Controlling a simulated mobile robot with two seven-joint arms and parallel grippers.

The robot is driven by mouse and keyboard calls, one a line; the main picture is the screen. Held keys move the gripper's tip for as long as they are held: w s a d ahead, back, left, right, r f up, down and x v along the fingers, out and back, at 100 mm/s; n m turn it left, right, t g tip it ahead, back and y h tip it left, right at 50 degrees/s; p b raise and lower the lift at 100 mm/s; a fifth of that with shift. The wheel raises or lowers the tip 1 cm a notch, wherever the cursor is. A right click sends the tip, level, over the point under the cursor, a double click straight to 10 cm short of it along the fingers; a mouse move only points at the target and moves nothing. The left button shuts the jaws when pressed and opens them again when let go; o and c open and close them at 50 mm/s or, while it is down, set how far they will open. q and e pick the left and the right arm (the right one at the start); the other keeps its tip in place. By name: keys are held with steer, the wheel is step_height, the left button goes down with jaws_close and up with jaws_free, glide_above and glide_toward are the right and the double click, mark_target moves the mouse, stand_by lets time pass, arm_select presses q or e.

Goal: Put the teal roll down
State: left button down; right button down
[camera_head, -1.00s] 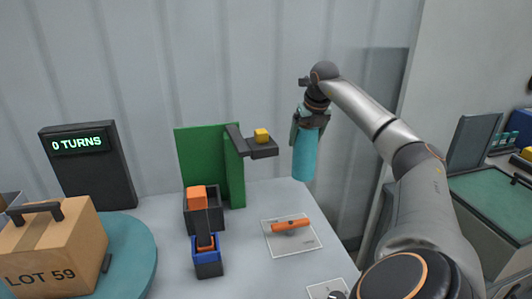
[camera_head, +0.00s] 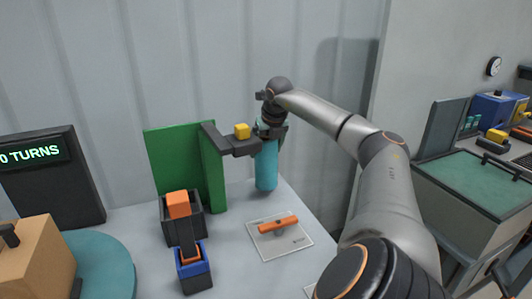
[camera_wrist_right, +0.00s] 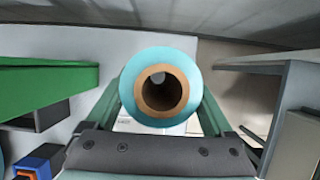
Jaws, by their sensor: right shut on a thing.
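The teal roll (camera_head: 266,168) hangs upright in my right gripper (camera_head: 270,131), whose fingers are shut around its upper part. Its lower end is at or just above the grey table near the back right edge; I cannot tell if it touches. In the right wrist view the teal roll (camera_wrist_right: 160,87) shows end-on, with a brown hollow core, between the fingers of my right gripper (camera_wrist_right: 160,110). My left gripper is not in view.
A green panel (camera_head: 180,165) with a dark arm carrying a yellow block (camera_head: 242,131) stands just left of the roll. An orange tool (camera_head: 278,225) lies on a white card (camera_head: 293,243) in front. Dark and blue bins (camera_head: 193,273) and a teal turntable (camera_head: 108,265) are left.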

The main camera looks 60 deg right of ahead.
steer(key=shift+f+b, duration=0.4)
steer(key=shift+f, duration=1.15)
jaws_free()
steer(key=shift+f, duration=0.1)
steer(key=v, duration=1.2)
steer(key=shift+w, duration=0.1)
